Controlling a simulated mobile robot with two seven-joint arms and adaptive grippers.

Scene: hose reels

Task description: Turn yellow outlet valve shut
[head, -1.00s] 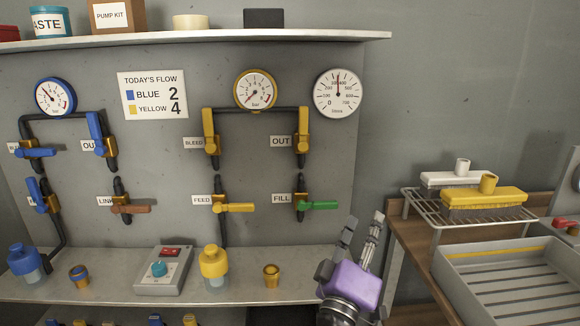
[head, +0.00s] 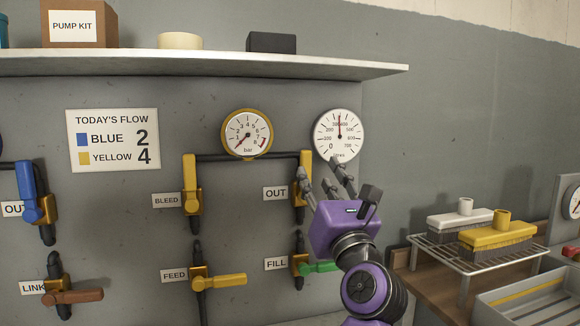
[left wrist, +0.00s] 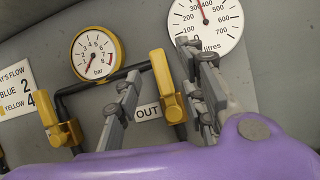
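The yellow outlet valve (head: 305,168), by the OUT label (head: 275,193), has its long yellow handle upright, in line with the pipe. My purple left gripper (head: 320,172) is in front of it and slightly to the right, partly covering its lower body. In the left wrist view the gripper (left wrist: 160,68) is open, with one finger on each side of the yellow valve (left wrist: 160,75). Nothing is held, and I cannot tell whether a finger touches the handle. My right gripper is not in view.
The yellow bleed valve (head: 190,180) is upright to the left. The feed handle (head: 222,281) and green fill handle (head: 322,267) lie sideways below. A yellow-rimmed gauge (head: 246,134) and white litres gauge (head: 338,135) sit close above. A rack (head: 480,258) with brushes stands right.

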